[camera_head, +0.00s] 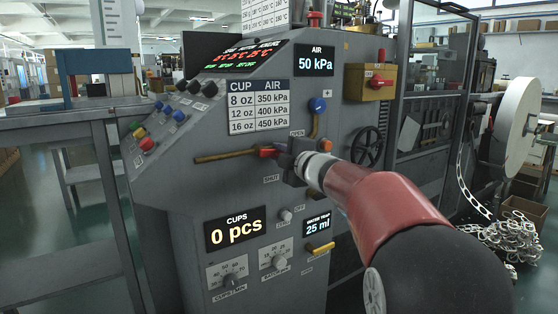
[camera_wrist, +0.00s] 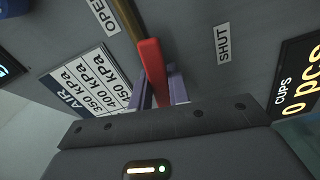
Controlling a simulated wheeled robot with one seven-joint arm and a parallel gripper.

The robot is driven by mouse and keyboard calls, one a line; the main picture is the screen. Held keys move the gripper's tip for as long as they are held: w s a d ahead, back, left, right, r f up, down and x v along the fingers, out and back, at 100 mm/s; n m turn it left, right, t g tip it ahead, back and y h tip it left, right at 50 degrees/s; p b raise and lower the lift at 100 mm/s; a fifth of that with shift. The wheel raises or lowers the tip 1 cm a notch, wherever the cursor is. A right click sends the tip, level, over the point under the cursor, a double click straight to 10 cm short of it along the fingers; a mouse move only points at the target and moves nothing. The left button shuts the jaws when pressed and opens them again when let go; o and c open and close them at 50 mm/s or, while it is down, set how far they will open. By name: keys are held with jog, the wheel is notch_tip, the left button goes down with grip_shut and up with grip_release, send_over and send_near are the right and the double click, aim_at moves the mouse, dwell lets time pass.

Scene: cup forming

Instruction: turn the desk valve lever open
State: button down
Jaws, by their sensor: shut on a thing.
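The valve lever's red handle (camera_head: 268,153) is on the grey machine's front panel, at the right end of a horizontal brass pipe (camera_head: 225,156). In the wrist view the red handle (camera_wrist: 152,72) lies between my two fingers. The OPEN label (camera_head: 297,133) is above the lever and the SHUT label (camera_head: 271,179) is below it. My gripper (camera_head: 285,158) is at the lever, shut on the red handle; the wrist view shows its fingers (camera_wrist: 160,90) on either side. My gripper hides part of the valve.
The air display (camera_head: 316,61) reads 50 kPa and the cups display (camera_head: 236,230) reads 0 pcs. A blue knob (camera_head: 317,105), a black handwheel (camera_head: 367,146) and a yellow water trap lever (camera_head: 320,249) stand out near my arm. Coloured buttons (camera_head: 147,144) are at left.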

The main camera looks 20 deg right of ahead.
jog(key=shift+r+n, duration=0.3)
jog(key=shift+n, duration=0.6)
jog(key=c, duration=1.3)
grip_release()
jog(key=v, duration=0.7)
jog(key=shift+s+d+r, duration=0.1)
jog(key=shift+s, duration=0.25)
